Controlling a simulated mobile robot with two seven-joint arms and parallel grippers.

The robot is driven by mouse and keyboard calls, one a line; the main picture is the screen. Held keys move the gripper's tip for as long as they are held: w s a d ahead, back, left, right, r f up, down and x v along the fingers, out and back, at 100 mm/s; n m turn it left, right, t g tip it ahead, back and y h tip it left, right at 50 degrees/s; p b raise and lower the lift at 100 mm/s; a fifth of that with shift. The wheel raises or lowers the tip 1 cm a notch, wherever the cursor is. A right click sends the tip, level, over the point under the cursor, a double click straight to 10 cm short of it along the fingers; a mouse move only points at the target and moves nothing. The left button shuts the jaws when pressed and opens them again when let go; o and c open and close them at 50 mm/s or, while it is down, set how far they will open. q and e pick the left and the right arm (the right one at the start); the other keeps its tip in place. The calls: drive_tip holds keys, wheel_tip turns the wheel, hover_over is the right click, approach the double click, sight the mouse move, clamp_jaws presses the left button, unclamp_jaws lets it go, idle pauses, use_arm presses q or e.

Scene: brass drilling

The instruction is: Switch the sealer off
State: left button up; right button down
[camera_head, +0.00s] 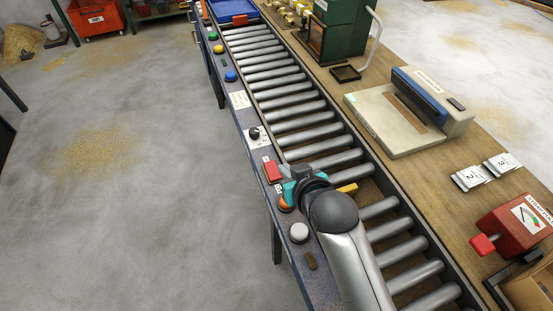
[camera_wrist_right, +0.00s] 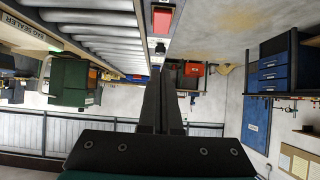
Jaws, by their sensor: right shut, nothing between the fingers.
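The bag sealer (camera_head: 400,120), a beige machine with a blue bar, stands on the wooden bench right of the roller conveyor. Its lettered side also shows in the right wrist view (camera_wrist_right: 30,32). A red switch (camera_head: 271,171) sits on the conveyor's left rail; a red piece on a pale mount shows in the wrist view (camera_wrist_right: 161,20). My right gripper (camera_head: 287,174) is shut and empty, just right of the red switch. In the wrist view its dark fingers (camera_wrist_right: 161,80) point toward the rail; contact cannot be told. My left gripper is not in view.
The rail also carries a black knob (camera_head: 254,133), a blue button (camera_head: 231,76), an orange button (camera_head: 285,204) partly behind my gripper, and a white button (camera_head: 299,232). A red lever box (camera_head: 515,222) stands at right. The floor left of the rail is clear.

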drive_tip(key=b, duration=0.3)
approach(269, 162)
drive_tip(key=w, duration=0.2)
drive_tip(key=w+a, duration=0.1)
drive_tip(key=shift+w+a+r, duration=0.1)
drive_tip(key=shift+w+r, duration=0.15)
drive_tip(key=shift+r, duration=0.1)
drive_tip(key=f, duration=0.1)
drive_tip(key=f+b, duration=0.1)
drive_tip(key=shift+w+a+f, duration=0.1)
drive_tip(key=shift+w+f, duration=0.15)
drive_tip(key=shift+w, duration=0.1)
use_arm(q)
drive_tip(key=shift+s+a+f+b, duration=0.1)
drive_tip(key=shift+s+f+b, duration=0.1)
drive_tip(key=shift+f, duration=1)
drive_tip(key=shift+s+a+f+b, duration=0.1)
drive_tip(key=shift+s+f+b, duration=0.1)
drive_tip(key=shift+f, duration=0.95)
use_arm(e)
drive_tip(key=shift+w+a+f, duration=0.1)
drive_tip(key=shift+w+f, duration=0.05)
drive_tip(key=shift+f, duration=0.6)
